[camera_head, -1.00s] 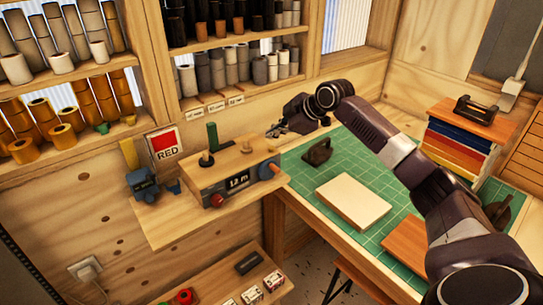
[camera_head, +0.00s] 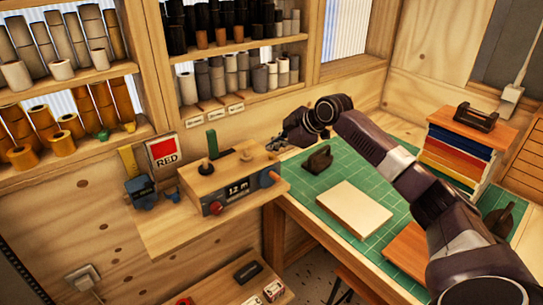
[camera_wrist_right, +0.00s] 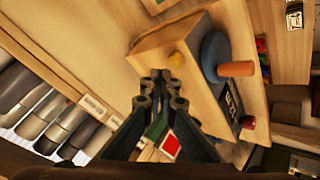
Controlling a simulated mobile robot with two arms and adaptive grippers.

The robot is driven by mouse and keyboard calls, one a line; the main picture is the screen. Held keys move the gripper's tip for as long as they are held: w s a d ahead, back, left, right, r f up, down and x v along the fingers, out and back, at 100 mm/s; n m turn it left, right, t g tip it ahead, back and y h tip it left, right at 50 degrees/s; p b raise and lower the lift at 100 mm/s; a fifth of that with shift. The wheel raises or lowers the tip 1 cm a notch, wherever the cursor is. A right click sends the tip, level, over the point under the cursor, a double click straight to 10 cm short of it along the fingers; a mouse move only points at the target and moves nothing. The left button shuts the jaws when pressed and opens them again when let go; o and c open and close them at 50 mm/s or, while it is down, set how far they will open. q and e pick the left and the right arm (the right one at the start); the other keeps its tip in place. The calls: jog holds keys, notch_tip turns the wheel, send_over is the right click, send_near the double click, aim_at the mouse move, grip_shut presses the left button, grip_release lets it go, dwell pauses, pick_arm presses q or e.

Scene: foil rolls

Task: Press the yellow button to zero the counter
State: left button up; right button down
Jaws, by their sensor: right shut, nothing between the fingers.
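The wooden counter box (camera_head: 205,187) sits on a wall shelf, with a lit display (camera_head: 237,189) that seems to read 12 m. The yellow button (camera_wrist_right: 177,59) is a small round knob on the box's top face in the right wrist view; it shows small and pale in the head view (camera_head: 246,155). My right gripper (camera_head: 276,146) is at the box's back right corner. In the wrist view its shut, empty fingertips (camera_wrist_right: 163,78) are close to the button; I cannot tell any contact. My left gripper is not in view.
A blue crank wheel with an orange handle (camera_wrist_right: 236,69) is on the box's side, close to the fingers. A red knob (camera_head: 215,208) is on the front. A green post (camera_head: 212,143) and a RED sign (camera_head: 165,151) stand nearby. A green mat (camera_head: 345,166) lies right.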

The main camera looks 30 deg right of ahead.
aim_at(273, 156)
jog(key=shift+f, duration=0.1)
dwell(0.6)
jog(key=shift+f, duration=0.35)
jog(key=shift+f, duration=0.5)
dwell(0.8)
jog(key=shift+r, duration=0.1)
jog(key=shift+r+p, duration=0.8)
jog(key=shift+r, duration=0.05)
notch_tip(273, 156, up, 5)
jog(key=p, duration=0.4)
